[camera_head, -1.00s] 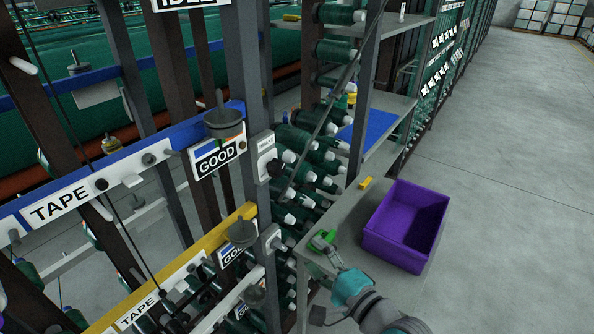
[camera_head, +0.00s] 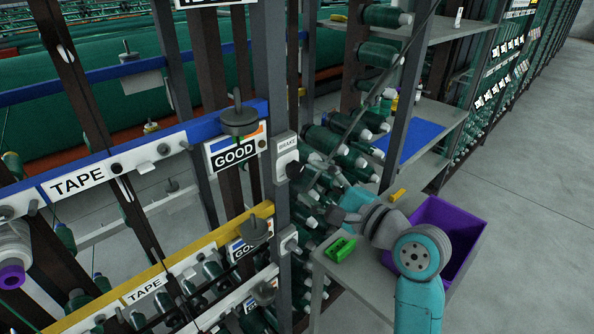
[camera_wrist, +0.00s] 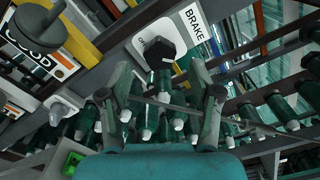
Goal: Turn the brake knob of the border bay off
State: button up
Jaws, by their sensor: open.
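A white BRAKE plate (camera_head: 285,146) is on the grey post at the blue rail's right end, with a black knob (camera_head: 295,171) on it. In the wrist view the black knob (camera_wrist: 159,52) sits on the white plate, above and between my fingertips, with BRAKE and a partly hidden OFF/ON-type mark beside it. My gripper (camera_wrist: 160,84) is open and empty, apart from the knob. In the head view my gripper (camera_head: 330,213) is low and right of the knob. No label reading "border" is legible.
A lower white plate with a knob (camera_head: 289,241) is on the same post by the yellow rail. Green spools (camera_head: 325,140) crowd behind the post.

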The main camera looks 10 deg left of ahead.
aim_at(298, 173)
jog(key=x, duration=0.5)
jog(key=shift+w+a, duration=0.2)
jog(key=shift+a, duration=0.1)
jog(key=c, duration=1.1)
